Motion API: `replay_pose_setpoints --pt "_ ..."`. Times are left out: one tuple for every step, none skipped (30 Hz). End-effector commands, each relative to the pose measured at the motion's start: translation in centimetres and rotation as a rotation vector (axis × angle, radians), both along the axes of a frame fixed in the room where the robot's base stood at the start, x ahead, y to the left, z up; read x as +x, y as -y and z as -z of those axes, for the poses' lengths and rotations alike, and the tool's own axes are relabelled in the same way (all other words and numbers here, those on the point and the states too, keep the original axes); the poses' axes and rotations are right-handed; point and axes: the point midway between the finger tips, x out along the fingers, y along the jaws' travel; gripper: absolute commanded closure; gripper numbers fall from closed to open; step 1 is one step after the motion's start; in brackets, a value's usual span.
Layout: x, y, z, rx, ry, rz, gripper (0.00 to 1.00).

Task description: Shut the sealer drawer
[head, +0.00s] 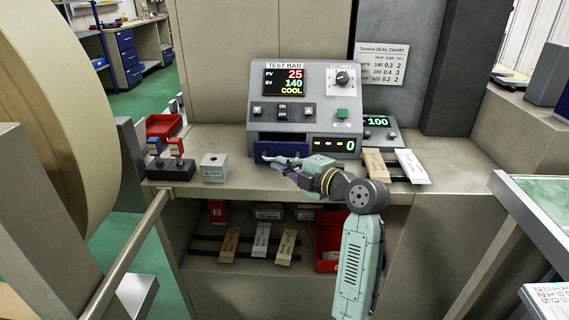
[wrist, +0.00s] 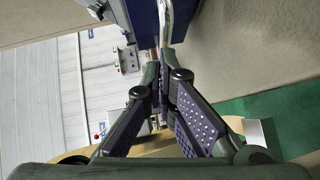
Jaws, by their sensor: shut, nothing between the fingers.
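The grey sealer (head: 290,75) stands on the bench with a lit display reading 25, 140 and COOL. Its blue drawer front (head: 281,149) is low on the sealer's left side and seems to stand out a little, with a dark gap above it. In the wrist view a blue panel (wrist: 143,22) with a silver bar handle (wrist: 166,22) shows at the top. My gripper (head: 275,161) is at the drawer front, its fingers shut and empty. In the wrist view the fingertips (wrist: 163,58) are close to the handle; I cannot tell whether they touch.
On the bench left of the drawer are a small grey block (head: 214,168) and a switch box with red and blue tops (head: 171,165). Wrapped sticks (head: 394,165) lie on the right, by a small readout showing 100 (head: 378,122). A lower shelf holds more sticks (head: 261,240).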

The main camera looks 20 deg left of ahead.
Motion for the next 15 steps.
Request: replay_pose_setpoints --pt "0.0 0.0 0.0 0.0 0.0 0.0 1.0" --pt "0.0 0.0 0.0 0.0 0.0 0.0 1.0" --pt "0.0 0.0 0.0 0.0 0.0 0.0 1.0" --pt "0.0 0.0 0.0 0.0 0.0 0.0 1.0" --pt "0.1 0.0 0.0 0.0 0.0 0.0 1.0" --pt "0.3 -0.1 0.1 0.0 0.0 0.0 1.0" --pt "0.5 -0.1 0.2 0.0 0.0 0.0 1.0" --pt "0.9 -0.2 0.4 -0.001 -0.001 -0.001 1.0" --pt "1.5 -0.4 0.4 0.0 0.001 -0.001 1.0" --pt "2.0 -0.5 0.5 -0.001 -0.001 -0.001 1.0" --pt "2.4 -0.7 0.5 0.0 0.001 -0.001 1.0" --pt "3.0 -0.8 0.5 -0.001 -0.001 -0.001 1.0" --pt "3.4 -0.9 0.4 0.0 0.001 0.0 1.0" --pt "3.7 -1.0 0.4 0.0 0.0 0.0 1.0" --pt "4.1 -1.2 0.3 0.0 0.0 0.0 1.0"
